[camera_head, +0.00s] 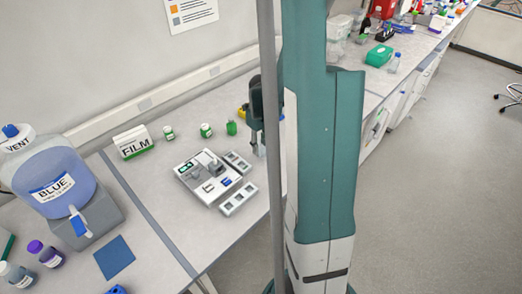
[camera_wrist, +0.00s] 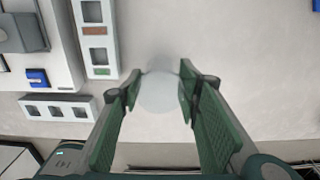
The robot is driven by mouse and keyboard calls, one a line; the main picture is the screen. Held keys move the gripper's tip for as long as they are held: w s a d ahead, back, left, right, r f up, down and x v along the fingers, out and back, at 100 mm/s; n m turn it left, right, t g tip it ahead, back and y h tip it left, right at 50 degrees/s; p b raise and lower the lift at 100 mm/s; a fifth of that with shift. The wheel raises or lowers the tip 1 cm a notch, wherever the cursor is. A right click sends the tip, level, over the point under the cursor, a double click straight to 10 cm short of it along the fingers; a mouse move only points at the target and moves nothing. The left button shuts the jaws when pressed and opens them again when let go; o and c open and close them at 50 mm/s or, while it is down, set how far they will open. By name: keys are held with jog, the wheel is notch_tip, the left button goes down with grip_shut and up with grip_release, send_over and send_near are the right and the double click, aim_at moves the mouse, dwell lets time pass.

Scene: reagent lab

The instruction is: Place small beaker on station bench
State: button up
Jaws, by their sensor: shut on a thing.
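The small beaker (camera_wrist: 162,92) shows in the wrist view as a pale, translucent round shape between the fingertips. My gripper (camera_wrist: 160,88) is shut on it, with a green-padded finger on each side. In the head view my gripper (camera_head: 258,135) points down over the right part of the light grey station bench (camera_head: 165,225), just right of a white device. My teal column hides part of it there, and the beaker is hard to make out. In the wrist view the bench top (camera_wrist: 250,85) lies below the beaker; I cannot tell whether they touch.
A white device (camera_head: 207,183) with small trays (camera_head: 238,200) stands left of my gripper. Small green-labelled jars (camera_head: 206,131) and a FILM box (camera_head: 132,143) are behind it. A blue liquid carboy (camera_head: 60,180) stands far left. Bench front is clear.

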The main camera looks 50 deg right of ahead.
aim_at(261, 150)
jog(key=shift+f, duration=1.3)
jog(key=shift+f, duration=0.2)
jog(key=o, duration=0.8)
jog(key=shift+c, duration=0.2)
jog(key=shift+r, duration=0.15)
notch_tip(261, 150, up, 12)
dwell(0.3)
jog(key=shift+a+r, duration=0.1)
jog(key=shift+r, duration=0.05)
